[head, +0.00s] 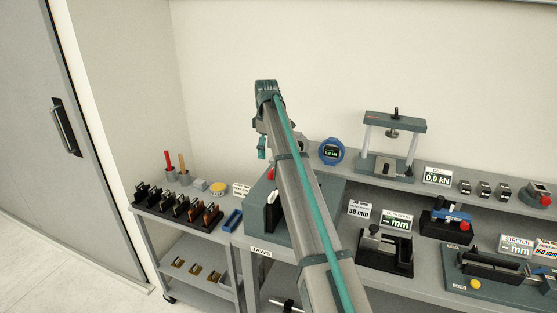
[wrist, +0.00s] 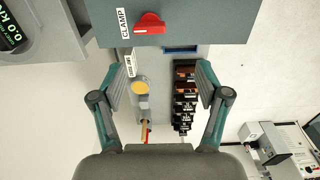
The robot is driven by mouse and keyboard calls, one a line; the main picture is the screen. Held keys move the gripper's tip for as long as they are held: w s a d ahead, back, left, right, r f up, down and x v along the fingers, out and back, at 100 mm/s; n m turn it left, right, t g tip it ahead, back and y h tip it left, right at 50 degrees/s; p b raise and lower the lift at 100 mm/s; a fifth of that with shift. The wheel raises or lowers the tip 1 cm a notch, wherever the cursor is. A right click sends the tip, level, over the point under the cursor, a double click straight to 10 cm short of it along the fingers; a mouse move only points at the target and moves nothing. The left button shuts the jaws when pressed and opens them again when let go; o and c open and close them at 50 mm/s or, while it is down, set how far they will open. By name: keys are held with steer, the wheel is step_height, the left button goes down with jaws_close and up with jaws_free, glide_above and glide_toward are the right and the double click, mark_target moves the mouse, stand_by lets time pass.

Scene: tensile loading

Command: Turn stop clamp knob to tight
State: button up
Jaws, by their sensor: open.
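The red clamp knob (wrist: 149,24) is on a grey-green panel (wrist: 220,22) at the top of the wrist view, beside a white CLAMP label (wrist: 124,24). Its raised grip lies roughly sideways in the picture. No tight or loose marks can be read. My gripper (wrist: 158,82) is open and empty, its two fingers wide apart. The knob appears above the space between the fingertips in the picture, with no contact visible.
A side cart with a rack of black and orange jaws (head: 178,208) and a yellow-topped round piece (head: 219,188) stands left. A blue gauge (head: 331,151) and a small press frame (head: 394,125) stand behind the arm. More fixtures fill the bench at right.

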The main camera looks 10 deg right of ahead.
mark_target(271, 170)
steer(key=f+p, duration=0.1)
steer(key=f, duration=0.2)
steer(key=d+f+p, duration=0.1)
steer(key=f, duration=0.2)
steer(key=d+f+p, duration=0.1)
steer(key=f, duration=0.2)
steer(key=shift+w+p, duration=0.25)
steer(key=shift+p, duration=0.1)
steer(key=shift+r, duration=0.1)
steer(key=c, duration=1.2)
